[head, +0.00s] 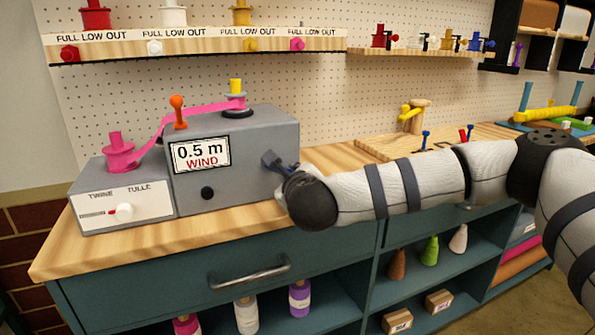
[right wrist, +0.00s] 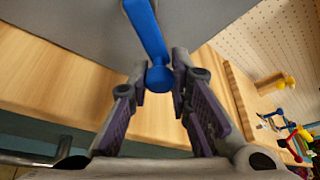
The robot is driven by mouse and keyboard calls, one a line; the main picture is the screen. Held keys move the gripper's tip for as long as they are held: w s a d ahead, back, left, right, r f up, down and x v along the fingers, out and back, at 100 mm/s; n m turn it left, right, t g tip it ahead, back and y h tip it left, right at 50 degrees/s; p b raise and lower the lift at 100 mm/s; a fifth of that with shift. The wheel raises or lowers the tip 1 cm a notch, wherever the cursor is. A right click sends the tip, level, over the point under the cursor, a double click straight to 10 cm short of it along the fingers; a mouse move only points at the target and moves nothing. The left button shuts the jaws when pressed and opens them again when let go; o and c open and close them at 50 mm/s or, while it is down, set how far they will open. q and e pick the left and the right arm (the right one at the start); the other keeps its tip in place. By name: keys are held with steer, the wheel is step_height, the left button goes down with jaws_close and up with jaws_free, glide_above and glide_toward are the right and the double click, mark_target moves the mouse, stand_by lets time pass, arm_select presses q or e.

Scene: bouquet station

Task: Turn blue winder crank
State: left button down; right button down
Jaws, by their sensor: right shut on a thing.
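The winder (head: 235,165) is a grey box on the wooden bench, with a sign reading "0.5 m WIND". A pink ribbon (head: 180,112) runs from a pink spool (head: 122,155) up to a reel with a yellow knob (head: 236,87) on the box top. The blue crank (right wrist: 148,30) shows in the right wrist view, its arm reaching down from the grey box to a round grip end. My right gripper (right wrist: 160,82) is shut on that end, one finger on each side. In the head view my right gripper (head: 281,168) is at the box's right side, mostly hidden by my wrist. My left gripper is not in view.
An orange lever (head: 178,112) stands on the winder, and a selector box (head: 122,200) marked TWINE and TULLE adjoins its left side. A spool shelf (head: 200,45) hangs behind. A wooden board with pegs (head: 400,145) lies right, behind my arm. A drawer handle (head: 250,272) sticks out below.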

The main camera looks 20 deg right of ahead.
steer(key=m+y, duration=0.1)
steer(key=a+f+m+y, duration=0.1)
steer(key=m, duration=0.1)
steer(key=shift+a, duration=0.2)
steer(key=shift+a+f+m+g+y, duration=0.35)
steer(key=shift+a+m+y, duration=0.3)
steer(key=shift+m, duration=0.25)
steer(key=shift+a+f+m+y, duration=0.3)
steer(key=shift+m+y, duration=0.25)
steer(key=shift+m, duration=0.15)
steer(key=shift+a+m+y, duration=0.4)
steer(key=shift+m+y, duration=0.1)
steer(key=shift+m, duration=0.1)
steer(key=shift+a+m+y+b, duration=0.5)
steer(key=shift+m+b, duration=0.05)
steer(key=shift+m, duration=0.25)
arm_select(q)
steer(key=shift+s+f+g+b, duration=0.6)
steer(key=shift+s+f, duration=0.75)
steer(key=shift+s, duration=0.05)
arm_select(e)
steer(key=shift+s+a+r+m+y, duration=0.1)
steer(key=shift+a+r+m+y, duration=0.25)
steer(key=shift+a+m+y, duration=0.5)
steer(key=shift+d, duration=0.25)
steer(key=shift+r, duration=0.1)
steer(key=c, duration=1.5)
jaws_free()
steer(key=shift+m, duration=0.25)
